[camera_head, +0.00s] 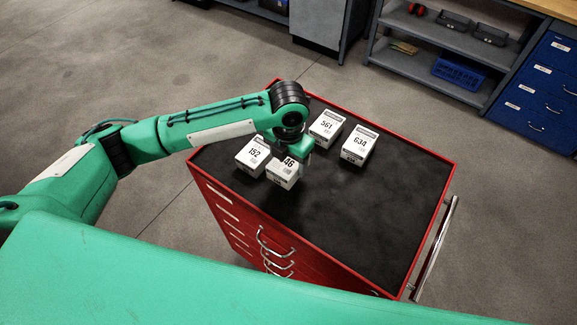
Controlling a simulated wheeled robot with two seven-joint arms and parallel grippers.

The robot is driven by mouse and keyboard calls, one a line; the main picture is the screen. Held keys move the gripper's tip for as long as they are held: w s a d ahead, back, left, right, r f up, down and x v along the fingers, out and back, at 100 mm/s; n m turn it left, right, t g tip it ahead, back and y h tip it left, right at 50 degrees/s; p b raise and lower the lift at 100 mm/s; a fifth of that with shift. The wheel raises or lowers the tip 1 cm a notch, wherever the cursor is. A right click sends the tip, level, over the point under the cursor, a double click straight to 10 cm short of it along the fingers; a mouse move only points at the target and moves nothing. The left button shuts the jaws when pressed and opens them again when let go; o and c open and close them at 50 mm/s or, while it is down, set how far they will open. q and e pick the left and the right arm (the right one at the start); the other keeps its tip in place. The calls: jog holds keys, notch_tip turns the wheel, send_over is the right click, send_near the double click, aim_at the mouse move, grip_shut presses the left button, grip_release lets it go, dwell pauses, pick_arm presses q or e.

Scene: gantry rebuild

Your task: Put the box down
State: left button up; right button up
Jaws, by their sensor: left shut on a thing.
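My left gripper (292,155) points down over the red cabinet's top and is shut on a white box (282,175) whose visible number ends in 46. The gripper hides part of that label. I cannot tell whether this box touches the black top or hangs just above it. A white box marked 152 (253,155) is close beside it on the left. White boxes marked 561 (326,127) and 634 (358,146) stand further back and to the right. My right gripper is not in view.
The red cabinet (452,178) has a black top (350,215), clear at the front and right. A metal handle (436,245) runs along its right side. Grey shelves with a blue crate (459,73) and a blue drawer unit (540,95) stand behind at the right.

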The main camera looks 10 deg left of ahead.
aim_at(288, 168)
pick_arm(q)
notch_tip(288, 168, down, 4)
jog(key=shift+f+p, duration=0.25)
jog(key=shift+p, duration=0.35)
jog(key=shift+f, duration=0.1)
jog(key=shift+f, duration=0.15)
jog(key=o, duration=1.1)
jog(key=shift+o, duration=0.2)
jog(key=shift+r+b, duration=0.4)
jog(key=shift+r, duration=0.25)
notch_tip(288, 168, up, 10)
jog(key=b, duration=0.3)
jog(key=shift+f, duration=0.2)
jog(key=shift+r, duration=0.75)
